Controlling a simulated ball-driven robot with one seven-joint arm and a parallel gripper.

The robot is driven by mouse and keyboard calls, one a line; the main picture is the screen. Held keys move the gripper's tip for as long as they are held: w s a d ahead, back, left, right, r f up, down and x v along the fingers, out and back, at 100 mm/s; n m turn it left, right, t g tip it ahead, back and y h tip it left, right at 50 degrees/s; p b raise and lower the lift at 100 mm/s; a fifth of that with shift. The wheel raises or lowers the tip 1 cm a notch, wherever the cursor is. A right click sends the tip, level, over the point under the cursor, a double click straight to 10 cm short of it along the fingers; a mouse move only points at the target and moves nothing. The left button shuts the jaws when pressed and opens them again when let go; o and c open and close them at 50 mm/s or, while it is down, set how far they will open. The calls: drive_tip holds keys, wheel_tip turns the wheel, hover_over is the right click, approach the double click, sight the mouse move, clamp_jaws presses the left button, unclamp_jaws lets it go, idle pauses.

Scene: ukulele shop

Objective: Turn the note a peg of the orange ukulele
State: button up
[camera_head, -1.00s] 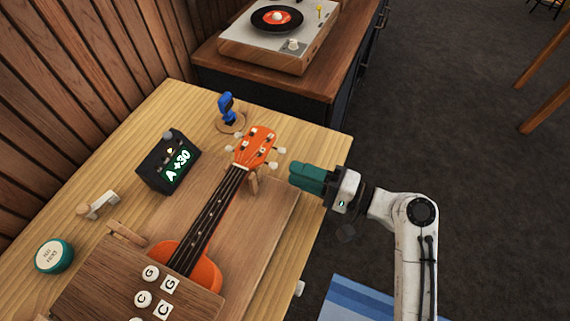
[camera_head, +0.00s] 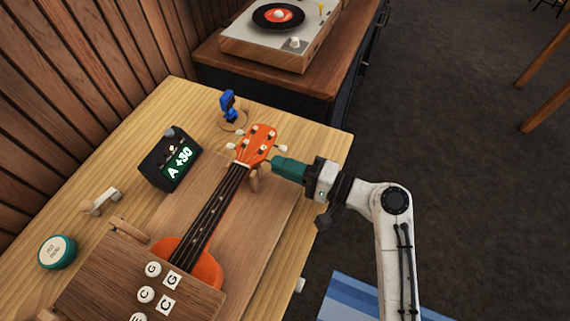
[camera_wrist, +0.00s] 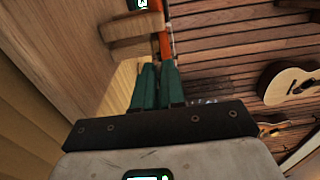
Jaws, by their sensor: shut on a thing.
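The orange ukulele (camera_head: 258,146) lies on its back on a wooden board, headstock toward the far edge of the table. White pegs stick out on both sides of its headstock. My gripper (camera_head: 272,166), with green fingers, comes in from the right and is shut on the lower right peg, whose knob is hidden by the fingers. In the wrist view, the fingers (camera_wrist: 157,68) are close together beside the orange headstock edge (camera_wrist: 165,40). The dark tuner box (camera_head: 171,160) left of the neck reads "A +30" in green.
A wooden neck rest (camera_head: 256,181) stands just beside my fingertips. A blue clip-like device (camera_head: 229,106) stands behind the headstock. A lettered wooden panel (camera_head: 120,280) covers the near end of the ukulele. A teal round tin (camera_head: 57,252) sits at left.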

drive_tip(key=shift+r+m+p, duration=0.1)
drive_tip(key=shift+m+p, duration=0.2)
drive_tip(key=shift+p, duration=0.15)
clamp_jaws()
drive_tip(key=shift+r+m+p, duration=0.1)
drive_tip(key=shift+m+p, duration=0.8)
drive_tip(key=shift+p, duration=0.2)
drive_tip(key=m+p, duration=0.3)
drive_tip(key=shift+p, duration=0.4)
drive_tip(key=m+p, duration=0.3)
drive_tip(key=m, duration=0.1)
drive_tip(key=shift+m+p, duration=0.3)
drive_tip(key=shift+p, duration=0.05)
drive_tip(key=shift+f+m+p, duration=0.2)
drive_tip(key=shift+m+p, duration=0.45)
drive_tip(key=shift+m, duration=0.15)
drive_tip(key=o, duration=0.6)
unclamp_jaws()
drive_tip(key=shift+d, duration=0.1)
